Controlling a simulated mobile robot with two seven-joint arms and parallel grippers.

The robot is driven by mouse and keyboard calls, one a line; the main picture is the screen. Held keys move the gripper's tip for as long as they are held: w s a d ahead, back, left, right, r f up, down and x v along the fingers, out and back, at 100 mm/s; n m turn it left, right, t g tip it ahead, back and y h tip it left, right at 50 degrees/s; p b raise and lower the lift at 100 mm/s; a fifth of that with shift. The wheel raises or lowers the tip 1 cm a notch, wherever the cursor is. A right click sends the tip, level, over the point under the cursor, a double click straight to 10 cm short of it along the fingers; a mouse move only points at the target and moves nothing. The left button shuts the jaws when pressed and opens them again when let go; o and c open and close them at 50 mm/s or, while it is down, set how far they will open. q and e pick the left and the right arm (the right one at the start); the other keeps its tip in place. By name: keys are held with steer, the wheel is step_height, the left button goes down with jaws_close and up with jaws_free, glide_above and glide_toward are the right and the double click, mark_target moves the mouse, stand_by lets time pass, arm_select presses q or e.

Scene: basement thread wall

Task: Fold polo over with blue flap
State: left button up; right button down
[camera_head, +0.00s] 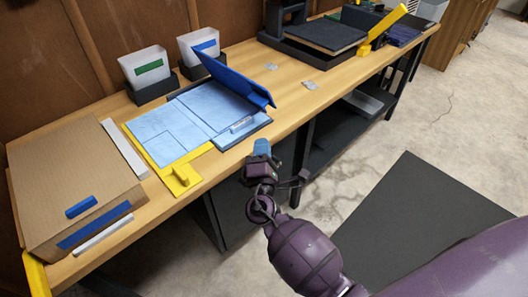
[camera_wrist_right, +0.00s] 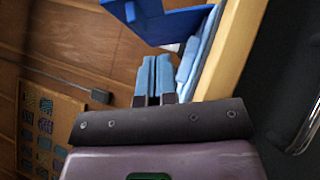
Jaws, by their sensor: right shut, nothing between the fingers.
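The light blue polo (camera_head: 168,132) lies flat on a folding board on the workbench. The board shows a yellow flap (camera_head: 141,147) at the left with a yellow handle (camera_head: 181,180) at its front. The blue flap (camera_head: 236,78) is tilted up at the right of the board, apart from the polo, and it also shows at the top of the right wrist view (camera_wrist_right: 165,25). My right gripper (camera_head: 262,148) is off the bench's front edge, in front of the board, with blue fingertips shut and empty; they also show in the wrist view (camera_wrist_right: 154,77). My left gripper is not in view.
A cardboard box (camera_head: 75,180) with blue strips stands at the left. Two white bins (camera_head: 145,70) with green and blue labels stand behind the board. A dark press-like device (camera_head: 325,35) with a yellow lever (camera_head: 385,30) is farther right. The floor in front has a dark mat (camera_head: 420,215).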

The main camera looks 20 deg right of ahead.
steer(key=x, duration=0.6)
steer(key=shift+r, duration=0.2)
arm_select(q)
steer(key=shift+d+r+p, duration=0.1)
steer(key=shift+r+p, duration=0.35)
steer(key=shift+p, duration=0.2)
arm_select(e)
steer(key=d, duration=0.2)
steer(key=w+d+r, duration=0.1)
steer(key=shift+d+r, duration=0.15)
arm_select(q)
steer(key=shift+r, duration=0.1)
